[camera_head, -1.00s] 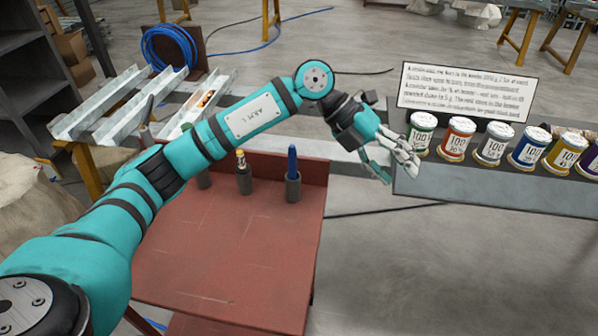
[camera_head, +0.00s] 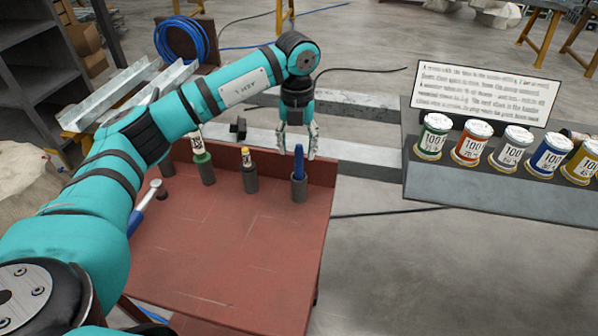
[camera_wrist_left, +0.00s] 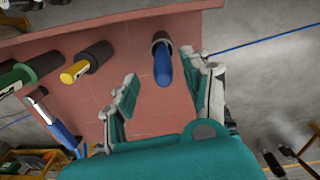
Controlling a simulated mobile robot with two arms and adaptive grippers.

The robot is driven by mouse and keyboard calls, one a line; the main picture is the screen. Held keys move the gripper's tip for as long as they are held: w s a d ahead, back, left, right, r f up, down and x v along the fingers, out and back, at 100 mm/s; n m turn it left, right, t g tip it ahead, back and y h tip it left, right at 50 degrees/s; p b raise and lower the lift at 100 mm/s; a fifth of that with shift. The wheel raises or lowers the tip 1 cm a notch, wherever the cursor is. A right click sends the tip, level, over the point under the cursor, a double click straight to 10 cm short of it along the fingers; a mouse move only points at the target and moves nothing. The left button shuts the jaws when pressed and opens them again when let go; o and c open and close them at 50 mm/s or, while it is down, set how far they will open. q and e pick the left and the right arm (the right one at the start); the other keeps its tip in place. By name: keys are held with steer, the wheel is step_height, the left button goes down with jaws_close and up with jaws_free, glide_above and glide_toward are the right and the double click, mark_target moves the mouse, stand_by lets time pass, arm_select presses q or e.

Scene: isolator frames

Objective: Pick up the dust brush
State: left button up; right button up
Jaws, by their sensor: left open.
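Several tools stand upright in dark cup holders on the red table (camera_head: 235,270). A blue handle (camera_head: 298,160) is in the rightmost holder (camera_head: 300,188). A yellow-topped tool (camera_head: 247,158) and a green one with a white label (camera_head: 199,147) stand to its left. I cannot tell for sure which is the dust brush. My left gripper (camera_head: 298,150) points down just over the blue handle, open and empty. In the left wrist view the blue handle (camera_wrist_left: 163,66) lies between the spread fingers of the gripper (camera_wrist_left: 160,70). My right gripper is not in view.
A blue-handled tool (camera_head: 146,206) lies on the table's left side. Several labelled cans, such as a green one (camera_head: 433,137), stand right on a grey shelf (camera_head: 480,185) by a text sign (camera_head: 485,92). Metal channels (camera_head: 125,88) lie behind left. The table's front is clear.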

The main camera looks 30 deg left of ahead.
mark_target(299, 167)
arm_select(q)
steer(key=shift+w+d+f+p, duration=0.1)
steer(key=shift+f+p, duration=0.25)
steer(key=shift+f, duration=1.4)
steer(key=shift+w+d+f+p, duration=0.1)
steer(key=shift+f+p, duration=0.25)
steer(key=shift+f, duration=1.4)
jaws_close()
